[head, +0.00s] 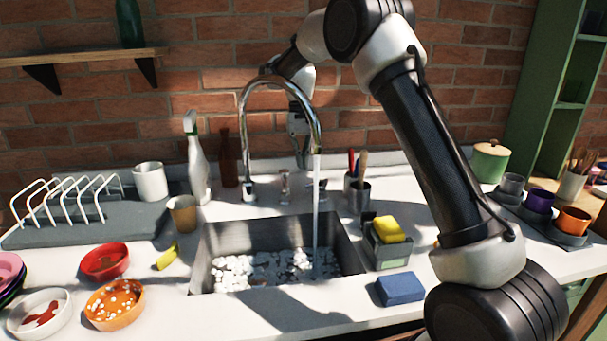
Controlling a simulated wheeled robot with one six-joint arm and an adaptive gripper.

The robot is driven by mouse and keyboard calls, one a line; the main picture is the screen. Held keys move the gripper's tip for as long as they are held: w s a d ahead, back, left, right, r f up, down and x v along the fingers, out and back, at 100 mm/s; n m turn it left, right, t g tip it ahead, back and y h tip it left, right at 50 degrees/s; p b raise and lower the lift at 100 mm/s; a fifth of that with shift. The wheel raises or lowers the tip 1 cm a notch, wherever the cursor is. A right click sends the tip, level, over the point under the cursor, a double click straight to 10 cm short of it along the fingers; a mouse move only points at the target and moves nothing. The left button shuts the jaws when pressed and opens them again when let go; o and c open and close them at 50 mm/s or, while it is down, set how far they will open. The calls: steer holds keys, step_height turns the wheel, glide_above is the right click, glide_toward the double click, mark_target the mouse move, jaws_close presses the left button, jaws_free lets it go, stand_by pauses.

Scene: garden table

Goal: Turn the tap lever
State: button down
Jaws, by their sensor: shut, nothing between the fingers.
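The tap (243,130) is a tall chrome gooseneck behind the sink. A stream of water (316,215) runs from its spout into the sink (213,243). Small metal fittings, one of which looks like the tap lever (285,186), stand on the counter right of the tap's base; they are too small to tell apart clearly. My gripper (303,162) points down behind the spout, above and slightly right of the lever. It is shut and holds nothing. The spout partly hides it, and I cannot tell if it touches anything.
A spray bottle (197,165) and brown bottle (229,160) stand left of the tap. A utensil cup (358,192) stands right of it. A sponge caddy (388,250) and blue sponge (400,289) are right of the sink. A dish rack (75,195) is left.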

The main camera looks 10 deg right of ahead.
steer(key=c, duration=1.8)
jaws_free()
steer(key=v, duration=0.6)
steer(key=shift+w+d+r, duration=0.1)
steer(key=shift+d+r, duration=0.2)
steer(key=shift+r, duration=0.1)
steer(key=shift+c, duration=0.2)
steer(key=shift+o, duration=1.2)
steer(key=d, duration=0.1)
steer(key=d+r, duration=0.1)
steer(key=shift+w+d+m, duration=0.1)
steer(key=shift+d+m, duration=0.2)
steer(key=shift+d, duration=0.05)
steer(key=m+t+y, duration=0.1)
steer(key=m+y, duration=0.3)
steer(key=m, duration=0.8)
glide_toward(319, 181)
steer(key=f, duration=0.2)
steer(key=x, duration=0.7)
steer(key=shift+a+f, duration=0.15)
steer(key=shift+a, duration=0.2)
